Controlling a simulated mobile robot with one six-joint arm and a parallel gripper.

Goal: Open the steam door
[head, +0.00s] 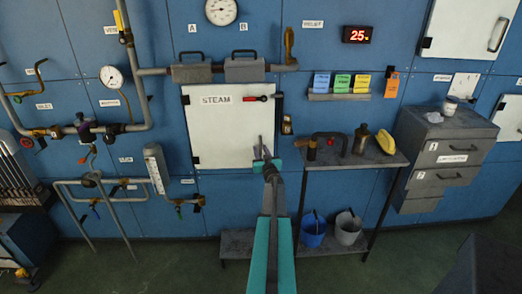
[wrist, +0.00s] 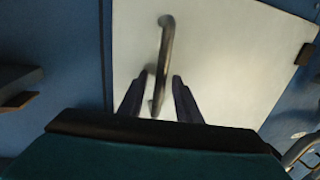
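The steam door (head: 215,130) is a white panel labelled STEAM in the middle of the blue wall in the head view. It looks shut or nearly so. A small red and black lever (head: 257,98) lies level near its upper right edge. The door fills most of the wrist view (wrist: 235,60). A grey metal bar handle (wrist: 165,45) stands on it there. My gripper (wrist: 155,95) is open, with its two dark fingers on either side of the handle's lower end and visible gaps. In the head view my gripper (head: 265,160) is in front of the door's lower right part.
A shelf table (head: 370,157) with a yellow object (head: 382,142) and a dark bottle (head: 361,139) stands right of the door. Buckets (head: 313,230) sit below it. A gauge tube (head: 156,168) and pipes (head: 110,130) are at the left. The floor (head: 150,265) in front is clear.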

